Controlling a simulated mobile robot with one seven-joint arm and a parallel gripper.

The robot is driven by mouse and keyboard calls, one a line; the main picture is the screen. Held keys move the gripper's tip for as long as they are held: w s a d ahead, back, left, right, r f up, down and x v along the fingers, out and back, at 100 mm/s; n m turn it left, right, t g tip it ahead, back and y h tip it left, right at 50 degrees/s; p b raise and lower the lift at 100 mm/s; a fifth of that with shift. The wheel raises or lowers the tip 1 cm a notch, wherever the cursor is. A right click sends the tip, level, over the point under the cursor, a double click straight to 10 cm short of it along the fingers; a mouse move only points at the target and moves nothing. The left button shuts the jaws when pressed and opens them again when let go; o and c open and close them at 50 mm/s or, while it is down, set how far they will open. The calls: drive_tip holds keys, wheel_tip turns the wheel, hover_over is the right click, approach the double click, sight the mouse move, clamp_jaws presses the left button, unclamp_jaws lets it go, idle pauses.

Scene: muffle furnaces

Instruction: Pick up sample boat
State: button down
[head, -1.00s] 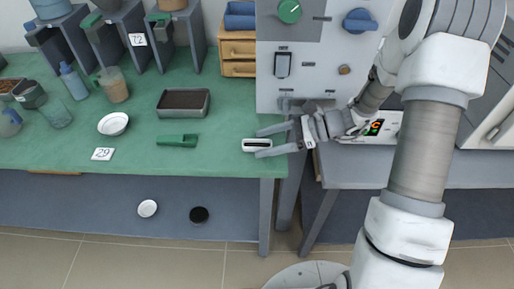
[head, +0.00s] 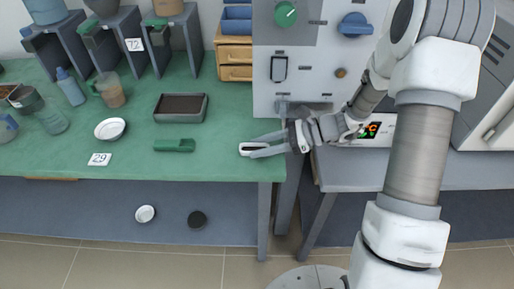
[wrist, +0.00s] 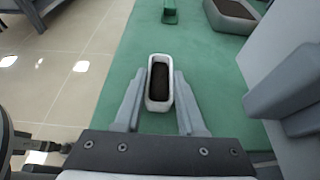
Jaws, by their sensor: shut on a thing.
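The sample boat is a small white oblong dish with dark contents. In the head view the sample boat (head: 246,149) is at the right end of the green table, near its front edge. In the wrist view the boat (wrist: 160,64) sits between the two grey fingers, its far end reaching past the fingertips. My gripper (head: 262,146) comes from the right and is shut on the boat's long sides. The gripper also shows in the wrist view (wrist: 160,80). I cannot tell whether the boat still touches the table.
A green scoop-like object (head: 174,145) and a grey tray with dark contents (head: 181,121) lie left of my gripper. A white dish (head: 110,129) and a "29" card (head: 99,159) are farther left. A grey control cabinet (head: 315,95) stands close behind my gripper.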

wheel_tip(320, 180, up, 5)
drive_tip(key=shift+d+f+p, duration=0.1)
drive_tip(key=shift+p, duration=0.8)
drive_tip(key=s+d+r+p, duration=0.2)
drive_tip(key=s+d+r, duration=0.3)
drive_tip(key=d, duration=0.5)
drive_tip(key=shift+s+r, duration=0.3)
drive_tip(key=shift+r, duration=0.3)
drive_tip(key=shift+s+d, duration=0.1)
